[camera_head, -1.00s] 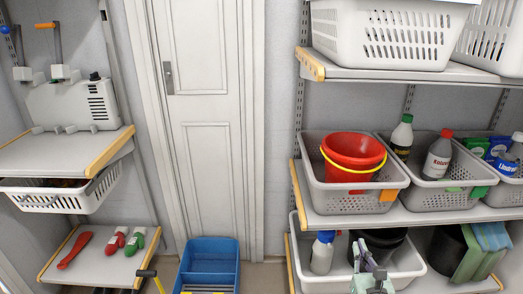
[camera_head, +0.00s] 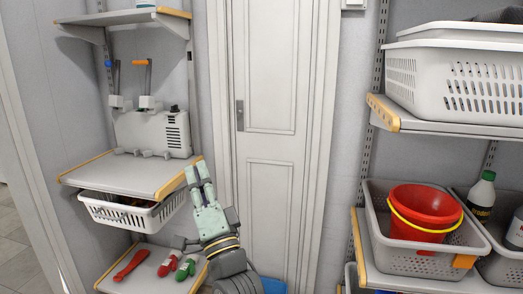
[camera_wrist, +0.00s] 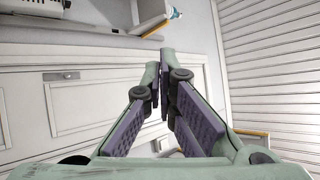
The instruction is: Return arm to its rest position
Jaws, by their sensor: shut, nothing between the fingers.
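My gripper (camera_head: 199,174) is raised in front of the left shelves in the head view, its pale green fingers pointing up. The fingertips are beside the right edge of the left middle shelf (camera_head: 130,172); I cannot tell whether they touch. In the wrist view the two fingers (camera_wrist: 165,62) converge at their tips, shut and empty. My arm hides part of the lower left shelf and of the blue crate (camera_head: 273,285).
A white door (camera_head: 270,130) stands behind my arm. A grey basket (camera_head: 413,262) with a red bucket (camera_head: 424,208) sits on the right shelf. A white basket (camera_head: 455,85) is above. Red and green bottles (camera_head: 185,267) and a red tool (camera_head: 131,264) lie lower left.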

